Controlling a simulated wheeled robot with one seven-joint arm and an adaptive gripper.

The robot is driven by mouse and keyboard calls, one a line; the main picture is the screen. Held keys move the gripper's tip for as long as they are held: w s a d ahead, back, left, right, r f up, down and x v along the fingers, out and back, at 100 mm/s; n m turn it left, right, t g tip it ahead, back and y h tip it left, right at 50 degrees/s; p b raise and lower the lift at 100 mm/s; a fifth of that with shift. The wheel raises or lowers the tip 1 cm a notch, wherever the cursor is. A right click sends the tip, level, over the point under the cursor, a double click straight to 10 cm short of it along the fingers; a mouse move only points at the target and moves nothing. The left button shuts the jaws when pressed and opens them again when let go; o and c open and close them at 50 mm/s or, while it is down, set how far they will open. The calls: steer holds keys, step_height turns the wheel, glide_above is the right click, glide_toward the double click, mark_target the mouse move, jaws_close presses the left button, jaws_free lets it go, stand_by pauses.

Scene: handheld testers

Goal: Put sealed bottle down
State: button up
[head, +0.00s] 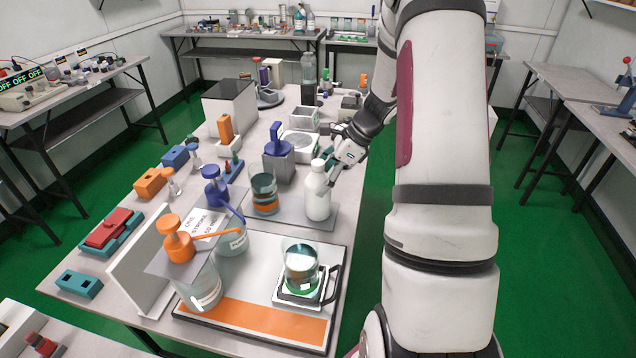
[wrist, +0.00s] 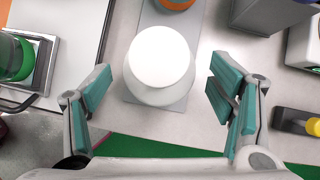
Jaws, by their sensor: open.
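The white bottle (head: 317,195) with a white cap stands upright on a grey mat (head: 300,219) near the right side of the table. In the wrist view the bottle (wrist: 160,65) is seen from above, between and just beyond the fingertips. My gripper (head: 338,165) is beside the bottle's upper part in the head view. In the wrist view my gripper (wrist: 165,90) is spread wide, with a gap on both sides of the bottle, and holds nothing.
A glass jar with an orange band (head: 265,194) stands left of the bottle on the same mat. In front is a white tray (head: 255,245) with pump bottles (head: 200,275) and a glass vessel (head: 300,262). A grey block with a blue top (head: 279,160) stands behind.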

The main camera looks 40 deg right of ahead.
steer(key=v, duration=0.9)
steer(key=s+a+r+n+g+h, duration=0.1)
steer(key=s+a+r+n, duration=0.2)
steer(key=a+r+n, duration=0.45)
steer(key=s+a+r+n+g, duration=0.1)
steer(key=s+a+r+n, duration=0.25)
steer(key=a, duration=0.75)
steer(key=s+a+n+h, duration=0.2)
steer(key=s+a+n, duration=0.2)
steer(key=s+n, duration=0.3)
steer(key=s+a+r+n+h, duration=0.1)
steer(key=s+a+n+h, duration=0.1)
steer(key=s+a+n, duration=0.3)
steer(key=s+n, duration=0.3)
steer(key=s, duration=0.2)
steer(key=shift+r+p, duration=0.3)
steer(key=shift+s+r+t, duration=0.1)
steer(key=shift+r+t, duration=0.05)
steer(key=shift+t, duration=0.15)
step_height(320, 180, up, 6)
steer(key=t+p, duration=0.1)
steer(key=p, duration=0.4)
